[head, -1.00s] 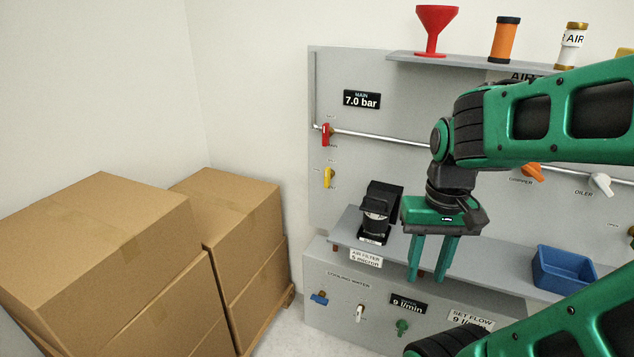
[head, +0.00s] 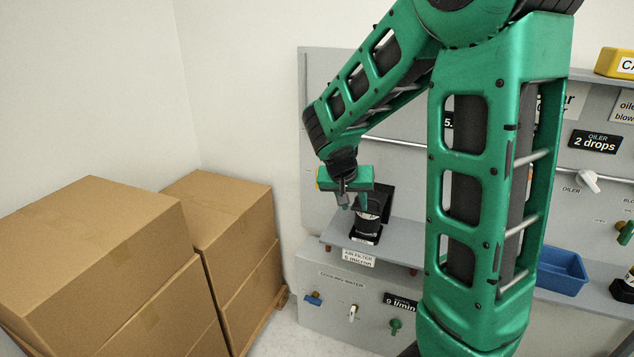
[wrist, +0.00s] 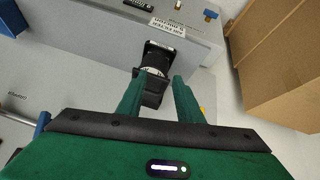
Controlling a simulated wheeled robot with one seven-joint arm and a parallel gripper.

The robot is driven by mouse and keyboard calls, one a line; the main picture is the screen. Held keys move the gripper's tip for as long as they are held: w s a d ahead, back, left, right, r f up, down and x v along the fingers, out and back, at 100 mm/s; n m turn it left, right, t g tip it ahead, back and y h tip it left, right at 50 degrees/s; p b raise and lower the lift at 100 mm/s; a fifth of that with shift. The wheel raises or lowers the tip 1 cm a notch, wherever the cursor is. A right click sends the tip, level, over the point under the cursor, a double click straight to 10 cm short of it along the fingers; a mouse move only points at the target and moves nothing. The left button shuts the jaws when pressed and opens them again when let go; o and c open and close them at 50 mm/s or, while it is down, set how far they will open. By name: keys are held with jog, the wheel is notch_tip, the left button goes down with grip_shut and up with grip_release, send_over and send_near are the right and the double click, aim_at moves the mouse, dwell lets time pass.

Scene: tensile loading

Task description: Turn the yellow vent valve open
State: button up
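The yellow vent valve (head: 318,178) is almost wholly hidden behind my gripper in the head view; only a yellow sliver shows at the gripper body's left edge. In the wrist view a small yellow bit (wrist: 201,109), likely the same valve, shows just beside the right finger. My gripper (head: 352,203) points down in front of the panel's left part. In the wrist view my gripper (wrist: 159,76) has its two green fingers apart with nothing held between them. Whether it touches the valve cannot be told, and the handle's angle is hidden.
A black air filter unit (head: 367,226) stands on the shelf close below the fingers; it also shows in the wrist view (wrist: 158,58). Cardboard boxes (head: 95,250) stand at left. A blue bin (head: 562,270) sits at right.

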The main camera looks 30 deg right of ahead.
jog(key=w+a+f+m+t+h, duration=0.1)
jog(key=w+f+t+h, duration=0.35)
jog(key=w, duration=0.75)
jog(key=w+f+m+t+h, duration=0.1)
jog(key=w+f+t+h, duration=0.4)
jog(key=w, duration=0.8)
jog(key=shift+g+y, duration=0.35)
jog(key=shift+g, duration=0.5)
jog(key=x, duration=1)
jog(key=shift+w+d+f, duration=0.2)
jog(key=shift+f, duration=0.1)
jog(key=shift+c, duration=0.6)
grip_shut()
